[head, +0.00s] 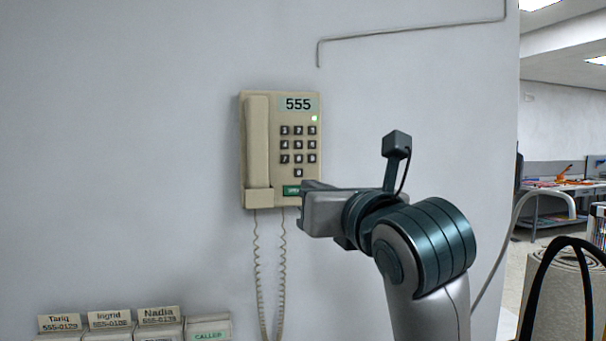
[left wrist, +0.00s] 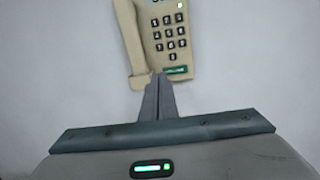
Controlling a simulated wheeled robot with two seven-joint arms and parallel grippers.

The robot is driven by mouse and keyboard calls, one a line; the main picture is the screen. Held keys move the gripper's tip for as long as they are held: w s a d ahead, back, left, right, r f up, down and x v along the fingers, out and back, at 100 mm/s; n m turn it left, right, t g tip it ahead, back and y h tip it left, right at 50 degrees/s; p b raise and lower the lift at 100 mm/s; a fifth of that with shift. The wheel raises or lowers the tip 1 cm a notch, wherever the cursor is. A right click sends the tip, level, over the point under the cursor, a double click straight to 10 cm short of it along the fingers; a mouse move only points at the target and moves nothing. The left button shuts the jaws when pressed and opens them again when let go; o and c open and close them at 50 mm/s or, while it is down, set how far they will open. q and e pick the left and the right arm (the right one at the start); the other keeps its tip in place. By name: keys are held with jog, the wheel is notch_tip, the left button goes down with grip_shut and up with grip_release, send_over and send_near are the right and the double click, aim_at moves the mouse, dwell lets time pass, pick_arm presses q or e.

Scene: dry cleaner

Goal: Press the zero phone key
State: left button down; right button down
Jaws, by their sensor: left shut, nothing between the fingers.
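A beige phone (head: 262,198) hangs on the wall, its handset (head: 257,135) resting on the left side. Its display (head: 298,104) reads 555 and a small green light glows beneath it. The zero key (head: 298,173) is the lone dark key below the three rows of keys; it also shows in the left wrist view (left wrist: 172,57). My left gripper (head: 304,187) is shut and empty, its tips at the phone's lower right, just below the zero key. In the left wrist view the fingertips (left wrist: 160,78) lie below and left of that key. I cannot tell whether they touch the phone. My right gripper is not in view.
A green labelled key (head: 290,190) lies below the zero key, partly behind the gripper. A coiled cord (head: 258,260) hangs below the phone. Name cards for Tariq, Ingrid and Nadia (head: 158,317) stand at the lower left. The wall around the phone is clear.

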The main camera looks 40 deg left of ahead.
pick_arm(q)
jog(key=shift+w+d+r+m+t+h, duration=0.1)
jog(key=shift+d+r+m+t+h, duration=0.15)
jog(key=shift+d+t+h, duration=0.15)
jog(key=shift+w+d+r+m+t+h, duration=0.1)
jog(key=shift+d+r+m+t+h, duration=0.15)
jog(key=shift+d+h, duration=0.25)
jog(key=p, duration=0.8)
send_near(299, 173)
jog(key=x, duration=0.4)
jog(key=shift+w+a+r, duration=0.15)
jog(key=shift+a+r, duration=0.1)
jog(key=shift+f+p+x, duration=0.2)
jog(key=shift+p+x, duration=0.15)
jog(key=shift+x, duration=0.65)
